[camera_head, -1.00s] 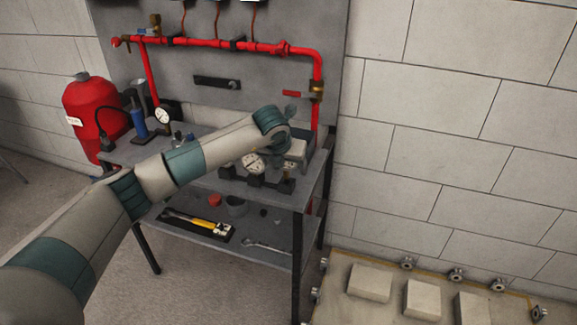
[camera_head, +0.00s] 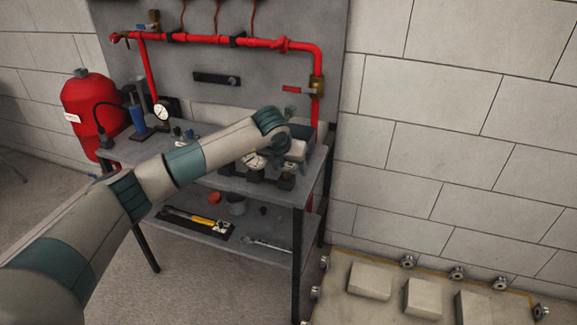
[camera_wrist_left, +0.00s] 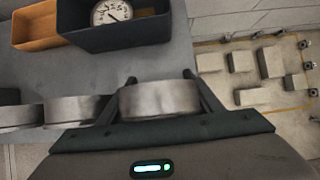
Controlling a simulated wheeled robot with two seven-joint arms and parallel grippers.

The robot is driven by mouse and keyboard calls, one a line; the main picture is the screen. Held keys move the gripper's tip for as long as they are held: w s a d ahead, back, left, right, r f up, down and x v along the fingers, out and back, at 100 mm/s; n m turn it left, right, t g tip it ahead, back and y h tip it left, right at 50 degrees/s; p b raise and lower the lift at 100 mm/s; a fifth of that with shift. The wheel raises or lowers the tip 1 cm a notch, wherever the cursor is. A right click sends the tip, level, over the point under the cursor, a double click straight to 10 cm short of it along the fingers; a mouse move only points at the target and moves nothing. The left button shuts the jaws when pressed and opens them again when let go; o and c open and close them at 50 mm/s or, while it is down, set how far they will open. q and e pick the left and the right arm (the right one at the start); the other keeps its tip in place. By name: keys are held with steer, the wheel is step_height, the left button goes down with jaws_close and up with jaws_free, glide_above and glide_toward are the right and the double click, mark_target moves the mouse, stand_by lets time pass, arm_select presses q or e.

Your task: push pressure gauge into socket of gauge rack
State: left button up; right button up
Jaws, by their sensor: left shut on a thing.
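In the left wrist view my left gripper (camera_wrist_left: 158,92) is shut on a pressure gauge (camera_wrist_left: 158,100), whose round metal side shows between the two dark fingers. Two more gauges (camera_wrist_left: 72,110) stand in a row to its left. In the head view the gauge rack (camera_head: 254,177) is a dark bar near the bench's front edge, with a white-faced gauge (camera_head: 254,161) at its middle. My right gripper is not in view.
A dark box (camera_wrist_left: 135,38) holding another gauge, and an orange box (camera_wrist_left: 35,38), stand on the bench behind the rack. Red piping (camera_head: 210,42) runs above. A red extinguisher (camera_head: 90,105) stands at left. The lower shelf (camera_head: 215,243) holds tools.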

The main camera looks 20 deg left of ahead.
arm_select(q)
steer(key=shift+f+b, duration=0.9)
steer(key=shift+f, duration=0.15)
steer(key=o, duration=2)
steer(key=shift+r, duration=0.15)
steer(key=shift+s+r+p, duration=0.3)
steer(key=shift+r+p, duration=0.25)
steer(key=shift+p+v, duration=3.15)
steer(key=shift+v, duration=4.95)
steer(key=shift+s+f, duration=0.15)
